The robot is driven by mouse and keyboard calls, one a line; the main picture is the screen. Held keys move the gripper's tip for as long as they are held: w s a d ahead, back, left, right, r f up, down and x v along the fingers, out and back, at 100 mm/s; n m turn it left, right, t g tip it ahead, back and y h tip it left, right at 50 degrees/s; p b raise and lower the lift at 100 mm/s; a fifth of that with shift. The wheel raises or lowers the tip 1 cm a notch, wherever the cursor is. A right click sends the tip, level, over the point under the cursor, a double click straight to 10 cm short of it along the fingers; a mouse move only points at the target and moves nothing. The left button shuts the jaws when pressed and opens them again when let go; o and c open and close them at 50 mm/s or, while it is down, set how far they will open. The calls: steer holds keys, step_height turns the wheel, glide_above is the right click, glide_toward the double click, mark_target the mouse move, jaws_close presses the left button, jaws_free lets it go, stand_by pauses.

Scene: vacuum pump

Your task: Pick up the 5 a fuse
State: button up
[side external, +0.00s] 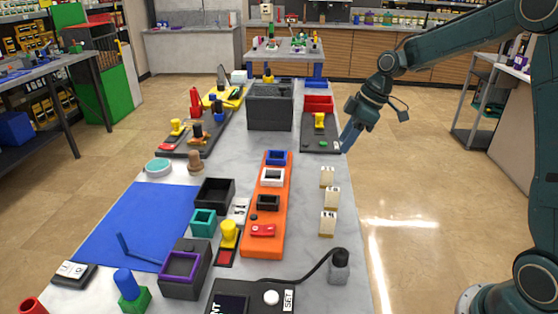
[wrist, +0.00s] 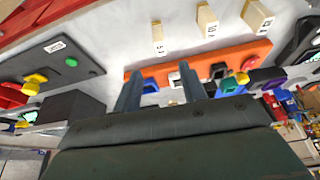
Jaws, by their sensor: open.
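Three cream fuse blocks with small printed labels stand in a row along the right edge of the table: a far one (side external: 327,177), a middle one (side external: 332,197) and a near one (side external: 328,223). The wrist view also shows them as the left fuse (wrist: 158,38), the middle fuse (wrist: 207,20) and the right fuse (wrist: 257,14). Their labels are too small to read surely, so I cannot tell which is 5 A. My gripper (side external: 349,138) is open and empty beyond the fuses, by the table's right edge. Its two fingers (wrist: 161,92) show apart in the wrist view.
An orange panel (side external: 264,238) with several coloured sockets lies left of the fuses. A dark board (side external: 309,144) with a yellow knob lies beside my gripper. A black-cabled plug (side external: 339,266) stands nearer than the fuses. A blue mat (side external: 130,224) covers the left side.

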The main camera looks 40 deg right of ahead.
mark_target(328, 169)
steer(key=shift+x, duration=5.4)
jaws_close()
